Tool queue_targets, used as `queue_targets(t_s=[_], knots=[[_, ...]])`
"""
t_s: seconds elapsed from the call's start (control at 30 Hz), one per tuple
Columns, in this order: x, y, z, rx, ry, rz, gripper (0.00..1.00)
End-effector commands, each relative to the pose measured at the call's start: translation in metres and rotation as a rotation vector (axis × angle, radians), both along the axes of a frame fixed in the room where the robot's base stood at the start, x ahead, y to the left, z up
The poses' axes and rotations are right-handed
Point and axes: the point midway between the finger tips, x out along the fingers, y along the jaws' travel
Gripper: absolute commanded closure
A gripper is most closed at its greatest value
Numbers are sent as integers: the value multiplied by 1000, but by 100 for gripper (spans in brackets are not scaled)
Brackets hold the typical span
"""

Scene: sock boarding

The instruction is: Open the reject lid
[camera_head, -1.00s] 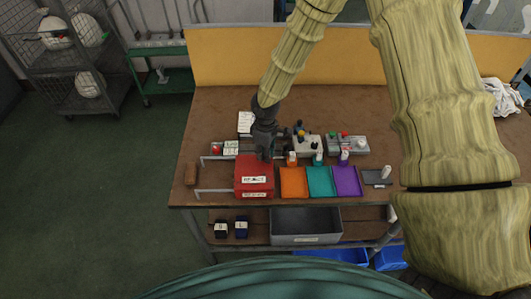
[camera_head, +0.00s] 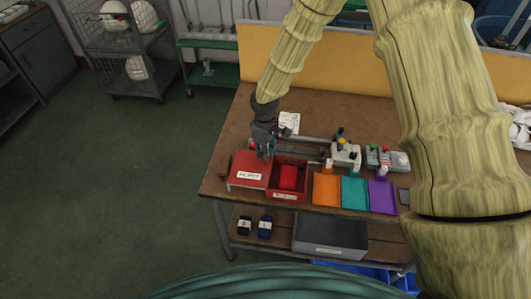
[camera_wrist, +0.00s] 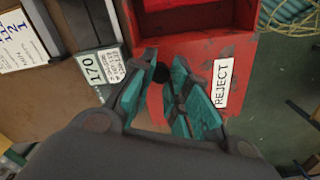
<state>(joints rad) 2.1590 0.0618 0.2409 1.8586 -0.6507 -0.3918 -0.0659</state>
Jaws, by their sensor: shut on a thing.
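The red reject lid (camera_head: 247,168), with its white label, lies left of the red reject box (camera_head: 290,193). The box's opening shows, with a red item (camera_head: 289,177) inside. In the wrist view the lid (camera_wrist: 195,50) carries a REJECT label, and part of the open box (camera_wrist: 215,17) shows at the top. My gripper (camera_head: 265,152) is at the lid's back right part, shut on the lid's dark knob. In the wrist view its teal fingers (camera_wrist: 163,85) flank the knob, partly hiding it.
Orange (camera_head: 327,188), teal (camera_head: 354,192) and purple (camera_head: 382,196) trays stand right of the box. A control box (camera_head: 345,154) sits behind them. A card (camera_head: 289,122) lies behind my gripper. A brown block (camera_head: 224,166) stands just left of the lid.

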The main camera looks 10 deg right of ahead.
Motion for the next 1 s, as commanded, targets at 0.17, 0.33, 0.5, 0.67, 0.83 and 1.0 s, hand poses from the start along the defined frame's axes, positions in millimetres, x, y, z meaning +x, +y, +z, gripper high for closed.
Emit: queue_targets(t_s=[0.17,0.33,0.5,0.67,0.83,1.0], knots=[[2,-2,1,0,-3,-4,100],[2,-1,1,0,-3,-2,72],[1,-1,1,0,-1,-2,59],[0,-1,0,-1,-1,-2,59],[1,-1,6,0,-1,-2,59],[1,-1,26,-1,-2,-1,59]])
